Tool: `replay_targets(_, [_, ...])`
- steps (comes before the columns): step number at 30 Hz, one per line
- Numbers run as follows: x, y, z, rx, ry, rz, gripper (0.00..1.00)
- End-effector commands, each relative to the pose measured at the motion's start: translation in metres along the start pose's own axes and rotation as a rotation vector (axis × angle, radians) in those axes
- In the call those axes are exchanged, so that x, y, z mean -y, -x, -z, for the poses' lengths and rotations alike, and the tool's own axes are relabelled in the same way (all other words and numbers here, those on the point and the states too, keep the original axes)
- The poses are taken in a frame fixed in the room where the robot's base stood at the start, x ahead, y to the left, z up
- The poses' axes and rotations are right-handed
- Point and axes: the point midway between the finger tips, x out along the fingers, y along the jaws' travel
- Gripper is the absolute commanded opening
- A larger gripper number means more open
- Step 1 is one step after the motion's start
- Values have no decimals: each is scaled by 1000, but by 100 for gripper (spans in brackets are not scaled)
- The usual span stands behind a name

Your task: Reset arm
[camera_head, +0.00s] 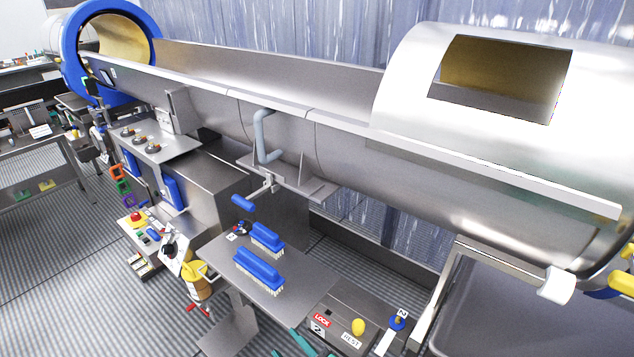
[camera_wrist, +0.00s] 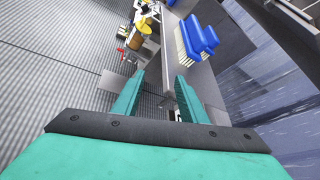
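My gripper (camera_wrist: 160,78) has two teal fingers that stand apart in the wrist view, with nothing between them. In the head view the teal tips of my gripper (camera_head: 314,346) show at the bottom edge, in front of a small metal table (camera_head: 290,297). Two blue brushes with pale bristles lie on this table, the nearer one (camera_head: 259,270) and the farther one (camera_head: 267,239). In the wrist view blue brushes (camera_wrist: 192,40) show beyond the fingers, apart from them. The rest of my arm is mostly out of view.
A long metal drum (camera_head: 500,150) with a rectangular opening crosses the back, with a blue ring (camera_head: 70,60) at its far left end. A box with a red "LOCK" label (camera_head: 321,320) and a yellow knob (camera_head: 358,326) stands at the front. Striped floor (camera_head: 60,270) is open at left.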

Motion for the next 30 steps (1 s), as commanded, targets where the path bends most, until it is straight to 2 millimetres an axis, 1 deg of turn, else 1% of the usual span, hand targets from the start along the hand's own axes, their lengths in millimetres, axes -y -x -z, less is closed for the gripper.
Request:
replay_targets(1, [-12,2,13,-27,55,22,39])
replay_targets(5, [-28,13,42,-108,252,97,39])
replay_targets(8, [-41,26,62,-180,418,138,39])
replay_targets(12, [-60,50,86,-290,668,172,39])
replay_targets(15, [-73,70,98,-370,859,180,39])
replay_targets(18, [-86,93,106,-448,1060,174,39])
replay_targets(23, [-106,131,111,-564,1396,140,39])
replay_targets(26, [-118,156,107,-625,1616,109,39])
replay_targets(30, [-134,188,95,-694,1921,59,39])
